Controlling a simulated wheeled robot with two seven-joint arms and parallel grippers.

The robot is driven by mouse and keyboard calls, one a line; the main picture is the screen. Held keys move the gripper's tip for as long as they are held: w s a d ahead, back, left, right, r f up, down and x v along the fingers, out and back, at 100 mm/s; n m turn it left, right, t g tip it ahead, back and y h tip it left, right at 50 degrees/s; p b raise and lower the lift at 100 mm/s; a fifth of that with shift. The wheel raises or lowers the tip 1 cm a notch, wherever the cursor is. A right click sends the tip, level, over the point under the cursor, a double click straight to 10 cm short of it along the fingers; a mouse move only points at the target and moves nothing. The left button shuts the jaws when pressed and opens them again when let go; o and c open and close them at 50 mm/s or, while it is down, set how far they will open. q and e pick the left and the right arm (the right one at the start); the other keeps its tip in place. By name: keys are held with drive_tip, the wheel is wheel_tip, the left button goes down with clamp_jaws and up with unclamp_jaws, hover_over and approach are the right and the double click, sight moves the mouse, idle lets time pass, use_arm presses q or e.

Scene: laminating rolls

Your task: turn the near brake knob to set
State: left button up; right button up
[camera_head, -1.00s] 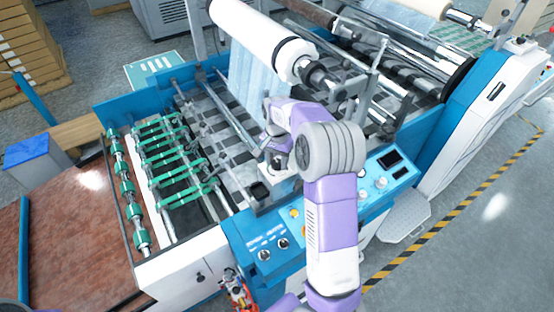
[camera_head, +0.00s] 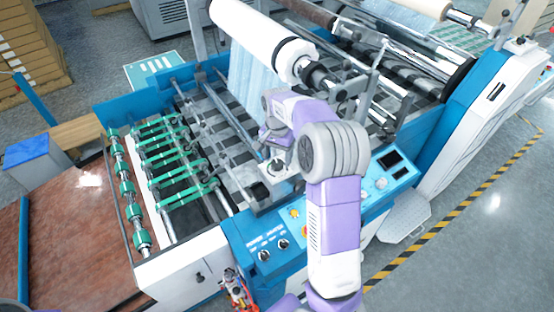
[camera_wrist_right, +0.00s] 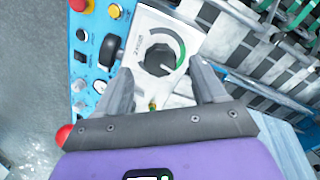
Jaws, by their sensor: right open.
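The near brake knob (camera_wrist_right: 159,60) is a dark, faceted knob on a white plate with a green arc scale, seen in the right wrist view. In that view my right gripper (camera_wrist_right: 163,82) is open, with one finger on each side of the knob's lower edge. I cannot tell whether the fingers touch it. In the head view the right gripper (camera_head: 277,165) is over the white knob block on the machine, and my right arm partly hides that area. The knob's pointer setting is too small to read. My left gripper is not in view.
A blue control panel (camera_head: 264,243) with knobs and buttons lies close to the arm. A red button (camera_wrist_right: 78,5) and a black lever (camera_wrist_right: 111,50) stand beside the knob plate. Green-wheeled rollers (camera_head: 180,172) and a white film roll (camera_head: 258,38) are nearby.

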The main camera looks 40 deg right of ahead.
sight(277, 163)
wheel_tip(277, 163, up, 5)
idle(0.8)
